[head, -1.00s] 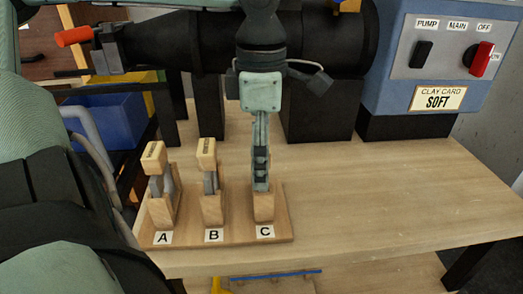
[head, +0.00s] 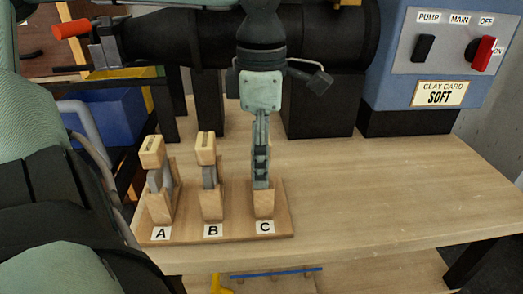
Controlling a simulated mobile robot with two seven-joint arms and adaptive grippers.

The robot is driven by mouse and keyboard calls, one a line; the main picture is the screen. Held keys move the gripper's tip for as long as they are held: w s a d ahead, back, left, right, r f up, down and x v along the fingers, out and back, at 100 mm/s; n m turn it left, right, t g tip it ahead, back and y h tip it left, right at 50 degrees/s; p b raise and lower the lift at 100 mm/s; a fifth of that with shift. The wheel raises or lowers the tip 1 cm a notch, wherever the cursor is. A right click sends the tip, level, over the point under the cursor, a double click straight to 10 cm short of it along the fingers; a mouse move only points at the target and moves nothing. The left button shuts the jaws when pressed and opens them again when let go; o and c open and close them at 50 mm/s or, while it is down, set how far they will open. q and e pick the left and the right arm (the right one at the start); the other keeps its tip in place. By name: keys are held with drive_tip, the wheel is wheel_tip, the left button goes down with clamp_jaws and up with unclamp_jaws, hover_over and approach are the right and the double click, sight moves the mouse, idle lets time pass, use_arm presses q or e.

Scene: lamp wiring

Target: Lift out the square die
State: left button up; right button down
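A wooden rack (head: 285,228) on the bench has three upright wooden holders labelled A, B and C. Die A (head: 152,152) and die B (head: 206,148) stand in their holders, with pale wooden heads and grey metal parts below. Their face shapes are too small to read. My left gripper (head: 261,183) points straight down at holder C (head: 265,205), its fingertips at the holder's top. The fingers are seen edge-on and cover whatever stands in C, so I cannot tell whether they are open or shut. My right gripper is out of view.
A black cylindrical machine (head: 190,40) with an orange-tipped handle (head: 70,29) stands behind the rack. A blue control box (head: 395,70) with a red knob (head: 483,54) is at the back right. The bench (head: 390,190) right of the rack is clear. A blue bin (head: 108,115) lies left.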

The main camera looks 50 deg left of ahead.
use_arm(q)
drive_tip(key=c, duration=0.6)
drive_tip(key=shift+r+p, duration=0.3)
drive_tip(key=shift+r, duration=0.3)
